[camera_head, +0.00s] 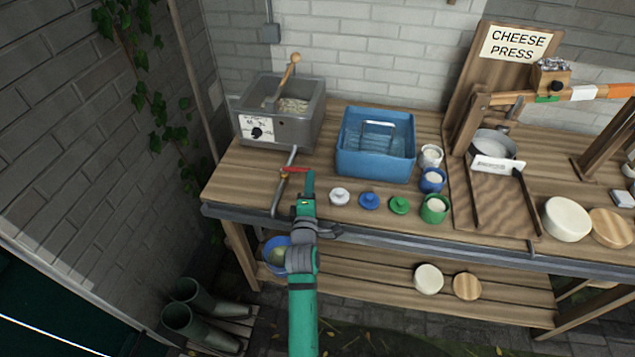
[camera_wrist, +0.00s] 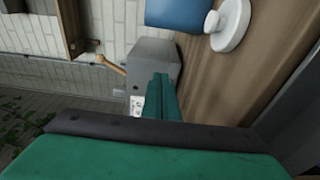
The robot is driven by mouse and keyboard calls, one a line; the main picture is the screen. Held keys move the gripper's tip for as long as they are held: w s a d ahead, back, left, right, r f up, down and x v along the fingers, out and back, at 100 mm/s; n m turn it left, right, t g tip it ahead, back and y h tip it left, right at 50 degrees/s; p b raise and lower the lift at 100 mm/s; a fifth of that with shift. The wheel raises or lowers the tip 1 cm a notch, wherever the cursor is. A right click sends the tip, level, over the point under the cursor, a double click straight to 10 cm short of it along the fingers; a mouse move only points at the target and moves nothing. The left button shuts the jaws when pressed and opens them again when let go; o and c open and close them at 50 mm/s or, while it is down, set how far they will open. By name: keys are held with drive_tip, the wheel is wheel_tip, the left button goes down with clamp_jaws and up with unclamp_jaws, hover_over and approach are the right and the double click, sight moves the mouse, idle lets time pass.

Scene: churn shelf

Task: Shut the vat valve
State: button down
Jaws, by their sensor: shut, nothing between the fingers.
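The grey vat (camera_head: 283,110) stands at the back left of the bench, with a dial on its front and a wooden-handled paddle in it. A pipe (camera_head: 279,195) runs from the vat toward the bench's front edge. The red valve handle (camera_head: 294,169) lies across this pipe. My gripper (camera_head: 308,181) is shut and empty, its tips by the handle's right end; I cannot tell if they touch it. In the wrist view my shut gripper (camera_wrist: 161,88) appears before the vat (camera_wrist: 153,62), and the red handle is not visible.
A blue tub (camera_head: 375,165) stands right of the vat. White, blue and green knobbed lids (camera_head: 369,201) and small pots (camera_head: 433,209) sit to my gripper's right. The cheese press (camera_head: 497,100) is farther right. A blue bowl (camera_head: 272,262) is on the shelf below.

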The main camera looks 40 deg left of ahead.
drive_tip(key=shift+w+d+r, duration=0.15)
drive_tip(key=shift+w+d, duration=0.05)
drive_tip(key=shift+w, duration=0.35)
drive_tip(key=shift+s+d, duration=0.1)
drive_tip(key=v, duration=0.4)
drive_tip(key=shift+s+d, duration=0.2)
drive_tip(key=shift+d, duration=0.05)
drive_tip(key=shift+w+d, duration=0.5)
drive_tip(key=shift+d, duration=0.85)
drive_tip(key=shift+w+d, duration=0.5)
drive_tip(key=shift+d, duration=0.9)
drive_tip(key=shift+w+d, duration=0.5)
drive_tip(key=shift+d, duration=0.85)
